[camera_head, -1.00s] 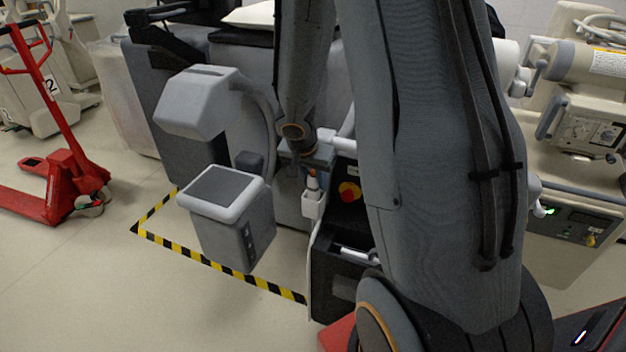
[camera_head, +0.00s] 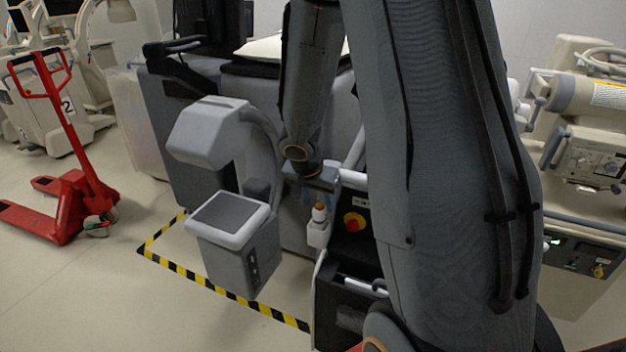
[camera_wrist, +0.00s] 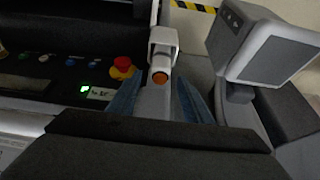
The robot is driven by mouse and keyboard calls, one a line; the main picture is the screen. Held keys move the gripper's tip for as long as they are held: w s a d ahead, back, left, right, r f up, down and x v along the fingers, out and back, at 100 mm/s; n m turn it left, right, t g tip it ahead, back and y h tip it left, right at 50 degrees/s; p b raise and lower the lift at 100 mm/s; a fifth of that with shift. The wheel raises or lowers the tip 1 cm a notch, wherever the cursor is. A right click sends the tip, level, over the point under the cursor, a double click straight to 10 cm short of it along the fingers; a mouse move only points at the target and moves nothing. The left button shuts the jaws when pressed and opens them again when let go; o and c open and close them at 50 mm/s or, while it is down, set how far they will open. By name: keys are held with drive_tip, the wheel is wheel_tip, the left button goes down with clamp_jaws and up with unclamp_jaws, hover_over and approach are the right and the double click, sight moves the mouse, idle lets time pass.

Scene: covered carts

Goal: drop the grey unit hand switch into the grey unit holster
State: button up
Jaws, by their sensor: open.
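The hand switch (camera_head: 319,213) has a pale body and an orange button. It stands upright in the pale grey holster (camera_head: 318,236) on the side of the grey unit (camera_head: 355,255), with only its top showing. In the wrist view the orange button (camera_wrist: 160,78) faces the camera, just at the mouth of the holster (camera_wrist: 163,42). My gripper (camera_head: 314,191) is open just above the switch. In the wrist view its blue fingers (camera_wrist: 157,100) lie apart, one to each side of the switch, with gaps between. The switch's lower part is hidden in the holster.
A red emergency button (camera_head: 354,222) is close to the holster. A grey box-shaped head (camera_head: 232,245) of the unit stands left of it, above yellow-black floor tape (camera_head: 225,290). A red pallet truck (camera_head: 75,185) is at left. Another beige machine (camera_head: 590,150) is at right.

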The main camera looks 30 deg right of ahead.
drive_tip(key=v, duration=0.9)
drive_tip(key=s+a+f+n+g+y, duration=0.1)
drive_tip(key=s+a+n+y, duration=0.2)
drive_tip(key=s+a+n, duration=0.7)
drive_tip(key=shift+s+a+f+y, duration=0.35)
drive_tip(key=shift+s+a, duration=0.45)
drive_tip(key=shift+s, duration=0.45)
drive_tip(key=shift+f+b, duration=0.75)
drive_tip(key=shift+b, duration=0.1)
